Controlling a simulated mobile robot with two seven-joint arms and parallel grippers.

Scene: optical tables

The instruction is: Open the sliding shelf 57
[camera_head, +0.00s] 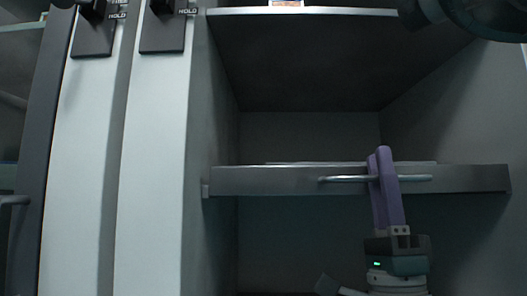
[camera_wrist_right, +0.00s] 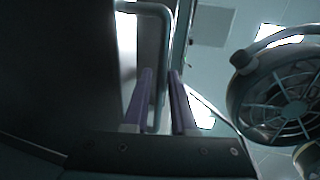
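The sliding shelf (camera_head: 270,181) is a grey panel across the open cabinet bay in the head view. A thin silver bar handle (camera_head: 345,179) sticks out from its front; the handle also shows in the right wrist view (camera_wrist_right: 157,10). My right gripper (camera_head: 382,165) has purple fingers and is at the handle, right of the shelf's middle. In the right wrist view the bar passes between the two fingers (camera_wrist_right: 161,88). Whether they press on it is not clear. My left gripper is not in view.
An upper shelf (camera_head: 310,11) spans the bay above, with open space below it. Two pale panels (camera_head: 80,150) with dark hold labels stand at the left. A dark round ringed part (camera_head: 490,15) shows at the top right.

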